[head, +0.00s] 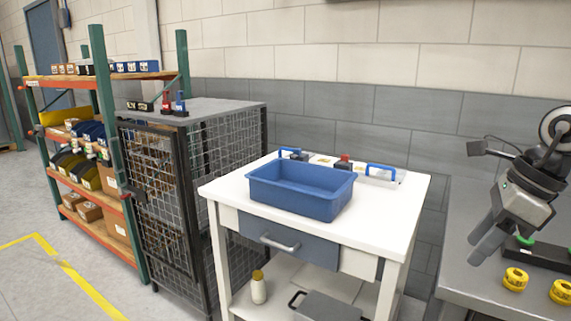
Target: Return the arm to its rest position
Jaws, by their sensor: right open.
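My right gripper (478,248) is at the right of the head view, over the left part of the grey metal table (470,283). Its grey fingers point down and to the left, and it is open with nothing seen between them. My right arm comes in from the right edge. My left gripper is not in view.
Two yellow ring-shaped parts (515,279) and a black fixture with green parts (545,252) are on the grey table, close to my right gripper. A white cart (384,215) with a blue bin (325,205) stands left of it. Further left are a mesh cage (230,150) and shelves (112,203).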

